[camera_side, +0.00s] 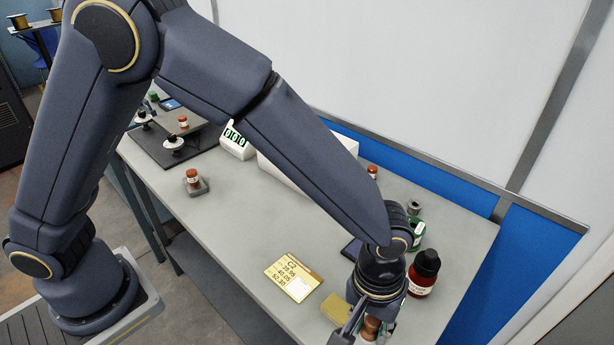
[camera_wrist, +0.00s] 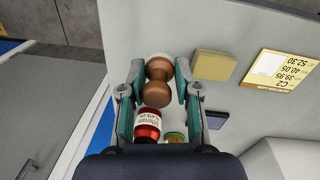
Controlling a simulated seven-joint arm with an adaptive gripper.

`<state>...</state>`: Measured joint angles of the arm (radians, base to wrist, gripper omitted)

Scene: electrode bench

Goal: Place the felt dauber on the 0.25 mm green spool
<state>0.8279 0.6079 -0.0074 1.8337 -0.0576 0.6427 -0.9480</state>
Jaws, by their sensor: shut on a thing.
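The felt dauber (camera_wrist: 157,82), a brown waisted handle with a pale end, lies between the two fingers of my gripper (camera_wrist: 157,88) in the wrist view. My gripper is shut on it. In the side view the dauber's brown body (camera_side: 371,327) shows beneath my gripper (camera_side: 364,330) at the bottom edge, partly hidden. A green labelled item (camera_side: 417,236) stands behind my wrist, partly hidden. I cannot tell whether it is the 0.25 mm green spool, and its size label is unreadable.
A red bottle with a black cap (camera_side: 424,272) stands right of my wrist. An olive block (camera_side: 335,309) and a yellow card (camera_side: 294,279) lie left of my gripper. A small red-topped item (camera_side: 194,181) stands on a grey base. The bench's middle is clear.

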